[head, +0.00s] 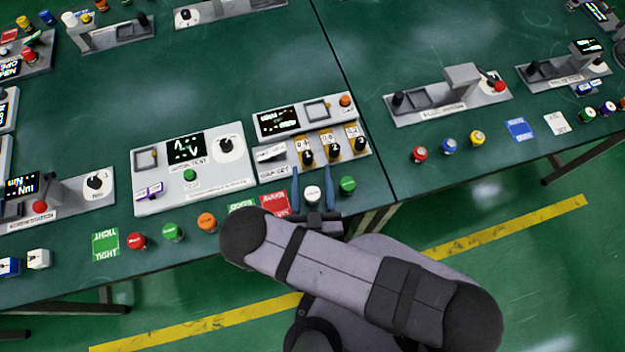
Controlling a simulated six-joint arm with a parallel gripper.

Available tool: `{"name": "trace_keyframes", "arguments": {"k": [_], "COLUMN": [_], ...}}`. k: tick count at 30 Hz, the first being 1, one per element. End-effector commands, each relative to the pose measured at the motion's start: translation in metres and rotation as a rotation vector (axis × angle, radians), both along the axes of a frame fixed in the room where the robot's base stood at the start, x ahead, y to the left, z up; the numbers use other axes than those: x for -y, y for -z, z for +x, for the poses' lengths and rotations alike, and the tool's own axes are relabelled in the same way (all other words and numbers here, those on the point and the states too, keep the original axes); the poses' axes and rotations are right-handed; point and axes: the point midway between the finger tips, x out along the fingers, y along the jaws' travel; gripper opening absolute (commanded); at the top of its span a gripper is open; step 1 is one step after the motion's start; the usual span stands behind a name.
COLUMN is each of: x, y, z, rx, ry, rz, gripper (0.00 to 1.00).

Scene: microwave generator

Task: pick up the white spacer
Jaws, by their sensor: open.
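The white spacer (313,193), a small round piece with a pale top, stands near the front edge of the green table. My gripper (312,187) is over it from the front, with its two blue fingers apart. One finger shows on the left of the spacer and one on the right, with a gap visible on each side. The spacer's lower part is partly hidden by the gripper body. Whether the fingers reach down to the table is hard to tell.
A green round piece (347,185) stands close to the right finger. A red card (275,203) lies close on the left. Orange (207,222) and red (137,241) pieces stand further left. A grey panel with knobs (312,140) is just behind the fingers.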

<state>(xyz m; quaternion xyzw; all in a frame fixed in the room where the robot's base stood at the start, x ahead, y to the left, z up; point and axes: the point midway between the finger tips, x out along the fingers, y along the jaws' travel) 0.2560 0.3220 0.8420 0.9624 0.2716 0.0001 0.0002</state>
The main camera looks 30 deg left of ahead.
Motion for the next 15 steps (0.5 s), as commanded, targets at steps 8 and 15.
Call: {"name": "trace_keyframes", "arguments": {"k": [8, 15], "x": [0.0001, 0.0], "y": [0.0001, -0.0003], "z": [-0.0002, -0.0002], "rx": [0.0, 0.0], "ry": [0.0, 0.0], "rz": [0.0, 0.001], "gripper": [0.24, 0.03]}}
